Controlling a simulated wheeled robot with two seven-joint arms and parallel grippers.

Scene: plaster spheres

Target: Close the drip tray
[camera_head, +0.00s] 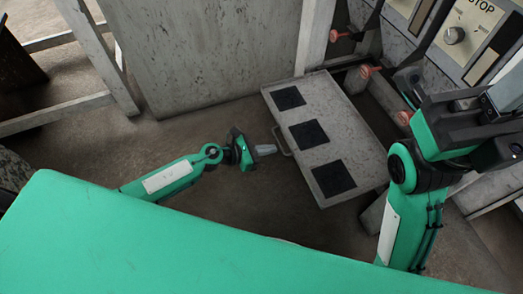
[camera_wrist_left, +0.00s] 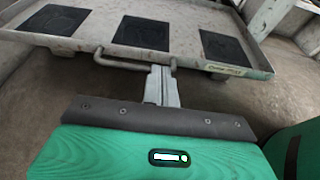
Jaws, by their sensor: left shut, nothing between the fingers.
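The drip tray (camera_head: 309,112) is a grey, speckled shallow tray with three black square pads. In the head view it sticks out to the left from beneath the machine. Its bar handle (camera_head: 282,141) is on the near-left edge. My left gripper (camera_head: 270,149) is shut and empty, its tips close beside the handle. In the left wrist view the shut fingers (camera_wrist_left: 161,82) point at the handle (camera_wrist_left: 120,64) and overlap it near its right end; contact cannot be told. The tray (camera_wrist_left: 95,32) spans the top there. My right gripper (camera_head: 493,120) is at the right; its fingers are unclear.
The machine's panel (camera_head: 455,35) with a knob is at upper right, with red knobs (camera_head: 367,71) below it. A large grey panel (camera_head: 200,50) stands behind the tray. A frame leg (camera_head: 100,55) is at left. The floor (camera_head: 235,205) left of the tray is clear.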

